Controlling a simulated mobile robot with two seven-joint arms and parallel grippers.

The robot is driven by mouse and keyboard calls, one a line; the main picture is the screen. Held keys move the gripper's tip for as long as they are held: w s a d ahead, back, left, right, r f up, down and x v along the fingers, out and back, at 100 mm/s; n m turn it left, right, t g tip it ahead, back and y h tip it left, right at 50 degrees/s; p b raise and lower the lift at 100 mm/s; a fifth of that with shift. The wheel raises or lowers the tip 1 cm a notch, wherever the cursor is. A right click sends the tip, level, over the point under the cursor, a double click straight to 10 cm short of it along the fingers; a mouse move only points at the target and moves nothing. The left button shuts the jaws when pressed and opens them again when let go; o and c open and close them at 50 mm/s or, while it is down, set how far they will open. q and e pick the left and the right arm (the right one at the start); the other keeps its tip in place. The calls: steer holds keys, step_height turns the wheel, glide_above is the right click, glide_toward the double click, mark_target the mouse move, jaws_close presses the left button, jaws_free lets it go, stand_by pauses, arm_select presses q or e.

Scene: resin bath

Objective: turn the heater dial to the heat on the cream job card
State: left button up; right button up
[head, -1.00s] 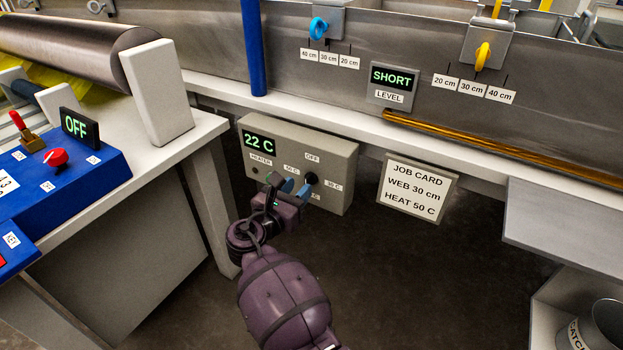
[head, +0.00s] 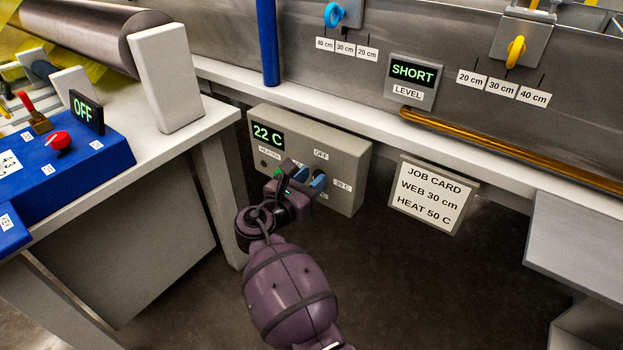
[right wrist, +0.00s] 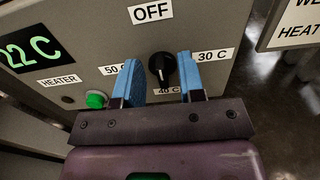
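The grey heater box (head: 355,165) hangs under the bench edge, with its display (head: 266,136) reading 22 C. Its black dial (right wrist: 162,68) shows in the right wrist view, ringed by labels OFF, 30 C, 40 C and 50 C. I cannot tell surely which label the dial points to. My right gripper (head: 307,176) is open, with its two blue fingers (right wrist: 159,80) on either side of the dial; I see a gap beside it. In the head view the gripper hides the dial. The cream job card (head: 432,195) reads WEB 30 cm, HEAT 50 C. My left gripper is not in view.
A green button (right wrist: 96,99) sits left of the dial. A blue control panel (head: 85,165) with an OFF display stands on the left table. A LEVEL sign (head: 412,80) reads SHORT. A grey shelf (head: 580,240) juts out at right. The floor below the heater is clear.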

jaws_close()
